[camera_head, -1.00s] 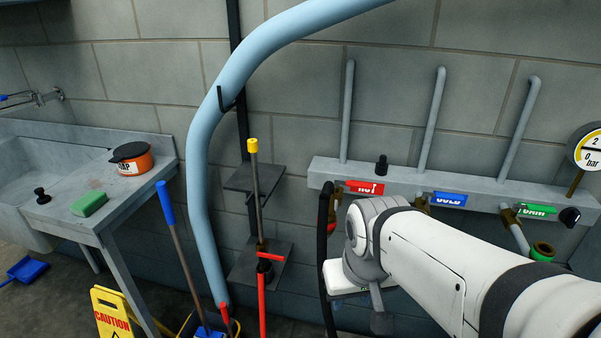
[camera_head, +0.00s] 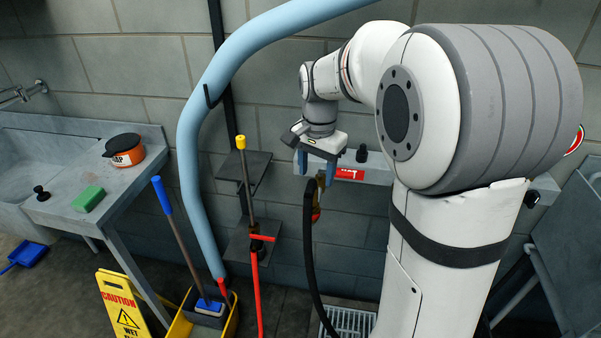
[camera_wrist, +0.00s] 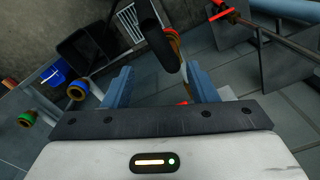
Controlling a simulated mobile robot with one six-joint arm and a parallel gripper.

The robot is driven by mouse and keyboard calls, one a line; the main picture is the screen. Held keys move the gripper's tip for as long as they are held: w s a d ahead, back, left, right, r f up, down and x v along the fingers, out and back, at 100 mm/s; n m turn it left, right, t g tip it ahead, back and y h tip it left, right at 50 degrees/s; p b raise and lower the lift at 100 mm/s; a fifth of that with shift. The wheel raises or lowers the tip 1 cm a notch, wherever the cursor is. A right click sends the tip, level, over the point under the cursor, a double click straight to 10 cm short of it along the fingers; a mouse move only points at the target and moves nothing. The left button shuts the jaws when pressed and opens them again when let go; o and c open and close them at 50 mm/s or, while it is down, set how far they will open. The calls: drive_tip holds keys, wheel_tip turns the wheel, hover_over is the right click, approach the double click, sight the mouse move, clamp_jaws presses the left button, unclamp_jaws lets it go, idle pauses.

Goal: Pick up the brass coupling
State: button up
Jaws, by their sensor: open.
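A brass part (camera_head: 320,190) shows at the red-tagged valve, beside the upper end of the black hose (camera_head: 309,225). It is partly hidden, and I cannot tell whether it is the coupling itself. My gripper (camera_head: 316,176) points down just above it, its two blue fingers apart and nothing visibly held. In the wrist view my gripper (camera_wrist: 158,68) is open, with the dark hose end (camera_wrist: 166,52) showing between and beyond the fingers. A narrow brass strip (camera_wrist: 173,40) shows behind the hose. I cannot tell whether either finger touches anything.
The grey manifold (camera_head: 376,170) runs along the wall. Brass outlets with blue (camera_wrist: 77,90) and green (camera_wrist: 26,118) rings lie left in the wrist view. A thick blue pipe (camera_head: 190,150) and a yellow-topped pole (camera_head: 247,190) stand left of my gripper. A floor grate (camera_head: 350,321) lies below.

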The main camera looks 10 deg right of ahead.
sight(314, 179)
drive_tip(key=w+m, duration=0.1)
drive_tip(key=w, duration=0.1)
drive_tip(key=shift+w+f, duration=0.15)
drive_tip(key=shift+w, duration=0.2)
drive_tip(key=shift+w+f, duration=0.1)
drive_tip(key=shift+f, duration=0.15)
drive_tip(key=f, duration=0.2)
drive_tip(key=f+p, duration=0.1)
drive_tip(key=f, duration=0.1)
drive_tip(key=f+p, duration=0.1)
drive_tip(key=f, duration=0.1)
drive_tip(key=shift+s+f, duration=0.15)
drive_tip(key=shift+s, duration=0.25)
drive_tip(key=shift+w+f, duration=0.1)
drive_tip(key=shift+f, duration=0.35)
clamp_jaws()
